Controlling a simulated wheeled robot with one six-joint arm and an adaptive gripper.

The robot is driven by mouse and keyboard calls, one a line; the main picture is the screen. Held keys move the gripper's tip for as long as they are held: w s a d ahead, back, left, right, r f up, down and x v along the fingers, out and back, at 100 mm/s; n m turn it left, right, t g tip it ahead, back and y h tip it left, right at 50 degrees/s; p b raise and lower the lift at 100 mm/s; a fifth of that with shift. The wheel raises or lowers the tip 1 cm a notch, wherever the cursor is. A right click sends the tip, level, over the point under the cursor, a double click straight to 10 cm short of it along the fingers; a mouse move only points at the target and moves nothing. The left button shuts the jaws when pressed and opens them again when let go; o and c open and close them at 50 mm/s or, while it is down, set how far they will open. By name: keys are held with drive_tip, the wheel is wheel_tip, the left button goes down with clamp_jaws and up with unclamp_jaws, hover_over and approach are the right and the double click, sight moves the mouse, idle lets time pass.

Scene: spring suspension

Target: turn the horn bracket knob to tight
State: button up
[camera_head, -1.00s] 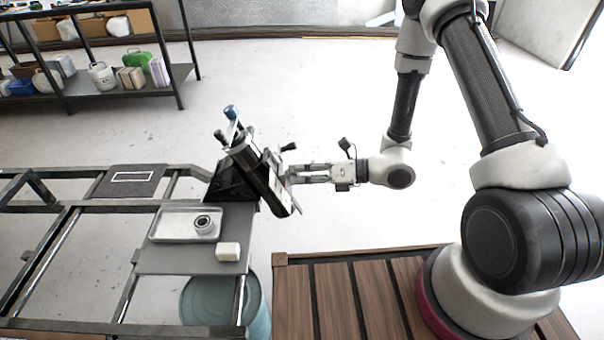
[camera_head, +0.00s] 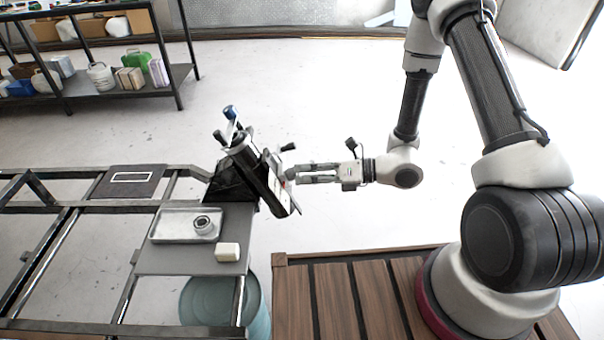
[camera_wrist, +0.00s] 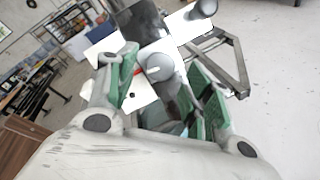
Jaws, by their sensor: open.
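A dark, angled unit (camera_head: 256,172) stands at the end of the metal frame, with a light plate on its right face. In the wrist view a knob with a grey round cap (camera_wrist: 160,67) lies between my fingers, near their tips; contact cannot be told. A second dark knob (camera_wrist: 204,9) sticks out at the upper right, and also shows in the head view (camera_head: 288,147). A red mark (camera_wrist: 137,97) is on the white plate beside the grey-capped knob. My gripper (camera_head: 292,175) is open, level, pointing left at the plate. Its green-padded fingers (camera_wrist: 158,88) are apart.
A blue-topped lever (camera_head: 231,112) and another dark knob (camera_head: 219,136) rise from the unit. A metal tray (camera_head: 170,225) with a ring-like part (camera_head: 204,224) and a pale block (camera_head: 228,252) lie on the grey shelf. A teal drum (camera_head: 222,300) stands below.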

drive_tip(key=v, duration=1)
drive_tip(key=shift+d, duration=0.1)
